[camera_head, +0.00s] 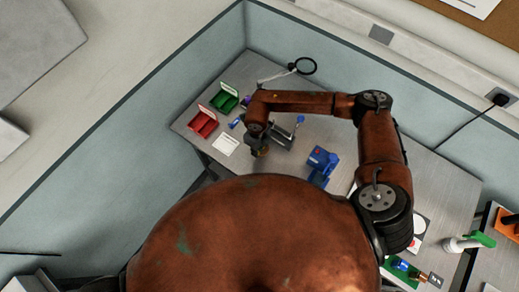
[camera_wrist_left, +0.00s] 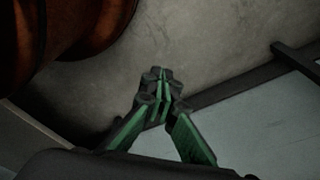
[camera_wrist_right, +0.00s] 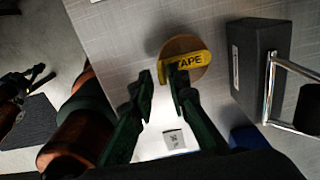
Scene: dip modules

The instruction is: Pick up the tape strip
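The tape strip (camera_wrist_right: 190,61) is yellow with black lettering "TAPE". In the right wrist view it lies across a round brown disc (camera_wrist_right: 180,46) on the grey table. My right gripper (camera_wrist_right: 161,78) is open, with a narrow empty gap between its fingertips. Its right fingertip overlaps the left end of the strip in the picture; I cannot tell whether they touch. In the head view my right gripper (camera_head: 259,150) is over the left part of the table. My left gripper (camera_wrist_left: 161,75) is shut and empty, away from the tape, and shows only in its wrist view.
A dark grey block (camera_wrist_right: 258,62) with a chrome frame stands right of the tape. A green bin (camera_head: 225,98), a red bin (camera_head: 203,123) and a white card (camera_head: 225,145) lie to the left. A blue device (camera_head: 320,163) stands right of the gripper. A magnifier (camera_head: 305,66) is behind.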

